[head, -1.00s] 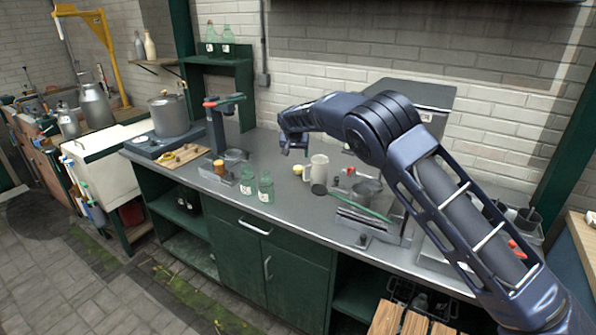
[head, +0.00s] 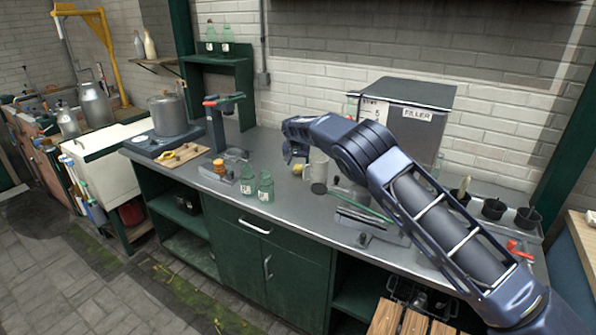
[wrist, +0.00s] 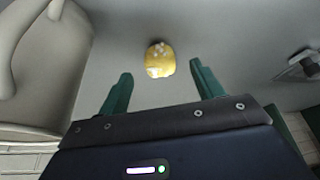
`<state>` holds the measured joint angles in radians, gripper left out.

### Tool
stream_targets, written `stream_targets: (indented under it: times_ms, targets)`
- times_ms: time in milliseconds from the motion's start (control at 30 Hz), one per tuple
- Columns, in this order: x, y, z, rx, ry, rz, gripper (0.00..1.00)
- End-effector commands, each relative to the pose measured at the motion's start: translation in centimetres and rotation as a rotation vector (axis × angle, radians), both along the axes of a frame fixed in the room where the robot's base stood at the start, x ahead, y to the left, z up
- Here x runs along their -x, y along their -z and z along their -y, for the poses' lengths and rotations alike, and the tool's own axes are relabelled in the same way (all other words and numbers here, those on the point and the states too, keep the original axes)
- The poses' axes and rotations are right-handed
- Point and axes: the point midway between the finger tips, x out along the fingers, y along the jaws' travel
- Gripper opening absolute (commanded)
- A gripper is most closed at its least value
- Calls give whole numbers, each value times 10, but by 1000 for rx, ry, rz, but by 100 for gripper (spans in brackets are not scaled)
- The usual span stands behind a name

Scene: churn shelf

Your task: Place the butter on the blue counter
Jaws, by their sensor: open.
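The butter looks to be the small yellow lump (wrist: 160,60) with pale patches on the grey worktop. It also shows in the head view (head: 297,169), just beside a white mug. My gripper (wrist: 160,82) is open and empty. Its green fingers point toward the butter, which lies just beyond the fingertips, roughly centred between them. In the head view my gripper (head: 291,158) is above and close to the butter. A blue surface (head: 562,265) at the right edge may be the blue counter; most of it is out of view.
The white mug (wrist: 35,75) stands close to the left of my gripper in the wrist view. Green glass jars (head: 265,187) stand near the worktop's front edge. A grey filler box (head: 410,115) and several black pots (head: 493,208) are to the right.

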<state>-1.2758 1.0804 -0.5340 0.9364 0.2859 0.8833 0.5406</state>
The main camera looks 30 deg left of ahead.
Motion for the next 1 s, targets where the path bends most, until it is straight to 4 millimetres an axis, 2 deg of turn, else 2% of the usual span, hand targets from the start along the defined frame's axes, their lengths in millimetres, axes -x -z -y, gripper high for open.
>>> stream_targets:
  times_ms: [233,533,567,800,867,1000]
  targets:
    - [-11,31,-5,2,-1,0,66]
    - [-14,38,-7,0,-1,0,66]
    - [-14,38,-7,0,0,0,64]
    - [-14,38,-7,0,0,0,18]
    - [-14,37,-7,0,0,0,14]
    - [-14,37,-7,0,0,0,14]
